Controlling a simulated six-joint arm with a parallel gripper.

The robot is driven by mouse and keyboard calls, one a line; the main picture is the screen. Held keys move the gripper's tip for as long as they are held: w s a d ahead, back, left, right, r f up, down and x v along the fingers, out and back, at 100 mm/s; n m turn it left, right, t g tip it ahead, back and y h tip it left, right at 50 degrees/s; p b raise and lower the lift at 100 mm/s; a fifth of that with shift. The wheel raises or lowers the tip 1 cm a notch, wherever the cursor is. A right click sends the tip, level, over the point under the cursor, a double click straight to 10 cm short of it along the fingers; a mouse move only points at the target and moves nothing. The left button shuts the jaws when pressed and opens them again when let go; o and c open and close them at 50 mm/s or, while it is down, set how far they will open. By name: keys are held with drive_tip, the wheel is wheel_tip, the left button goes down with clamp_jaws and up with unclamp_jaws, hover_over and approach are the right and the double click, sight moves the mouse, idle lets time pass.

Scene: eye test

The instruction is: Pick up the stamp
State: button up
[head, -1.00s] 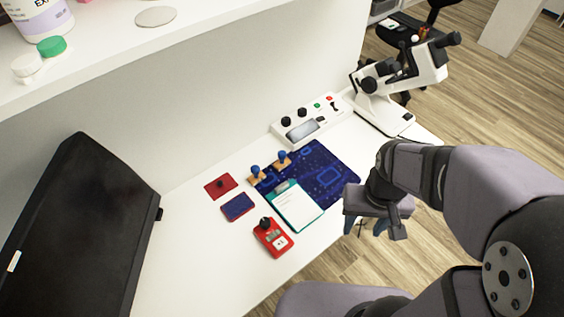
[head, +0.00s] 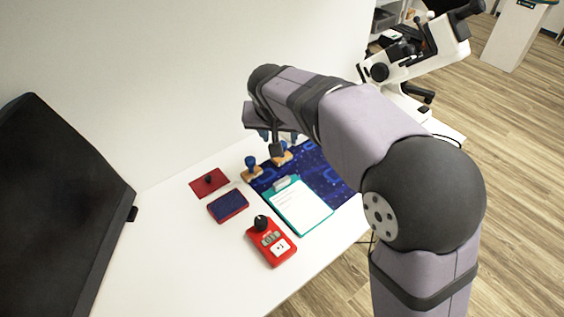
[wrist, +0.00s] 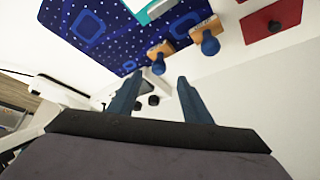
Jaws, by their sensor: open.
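Two stamps with blue knobs and wooden bases stand upright on the table. In the head view one stamp (head: 251,171) is at the left edge of the dark blue mat (head: 323,178), and the other stamp (head: 283,157) is just to its right, partly covered by my gripper. In the wrist view the stamps (wrist: 159,58) (wrist: 207,42) stand beyond the fingertips, at the mat's edge. My gripper (head: 279,137) is open and empty above and behind the stamps. Its two blue fingers (wrist: 159,78) are apart, and neither visibly touches a stamp.
A teal clipboard (head: 300,207) lies partly on the mat. A blue ink pad (head: 228,206), a red lid (head: 209,182) and a red device with a black knob (head: 271,243) lie nearby. A monitor (head: 60,210) stands left, a white microscope (head: 420,55) back right. A white control box (wrist: 150,88) is behind my fingers.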

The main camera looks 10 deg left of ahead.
drive_tip(key=shift+x, duration=3.7)
drive_tip(key=shift+s+d, duration=0.1)
drive_tip(key=shift+s, duration=0.05)
drive_tip(key=shift+c, duration=0.7)
clamp_jaws()
